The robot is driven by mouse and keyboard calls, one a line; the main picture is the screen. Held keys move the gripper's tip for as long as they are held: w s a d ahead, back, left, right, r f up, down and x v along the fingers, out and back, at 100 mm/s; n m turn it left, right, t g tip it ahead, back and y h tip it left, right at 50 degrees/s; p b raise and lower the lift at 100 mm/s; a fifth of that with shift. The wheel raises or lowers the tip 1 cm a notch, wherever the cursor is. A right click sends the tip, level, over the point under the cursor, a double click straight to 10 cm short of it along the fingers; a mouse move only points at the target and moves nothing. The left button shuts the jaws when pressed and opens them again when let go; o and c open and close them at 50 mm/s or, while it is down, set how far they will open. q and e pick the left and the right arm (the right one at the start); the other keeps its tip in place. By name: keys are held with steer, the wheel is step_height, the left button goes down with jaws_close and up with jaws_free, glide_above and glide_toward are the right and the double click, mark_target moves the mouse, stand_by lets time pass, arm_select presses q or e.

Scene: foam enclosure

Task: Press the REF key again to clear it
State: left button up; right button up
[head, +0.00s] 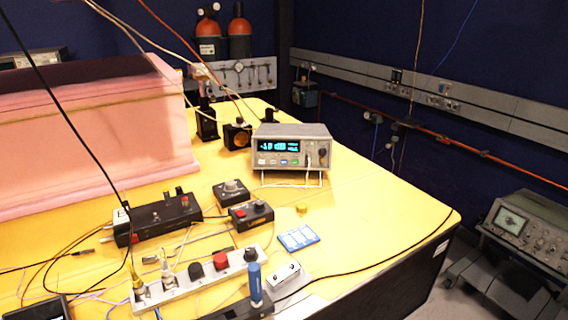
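The grey bench meter (292,147) stands on the yellow table, right of centre, in the head view. Its lit blue display (279,147) shows a figure that looks like it ends in dB, too small to read surely. A row of small keys (272,162) lies under the display; one looks blue and one green. I cannot read which key is REF. A knob and sockets sit at the right of its front. Neither of my grippers is in view, and nothing touches the meter.
A pink foam enclosure (100,130) fills the left. The yellow table (375,220) is mostly clear right of the meter. An oscilloscope (530,230) stands beyond its right edge.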

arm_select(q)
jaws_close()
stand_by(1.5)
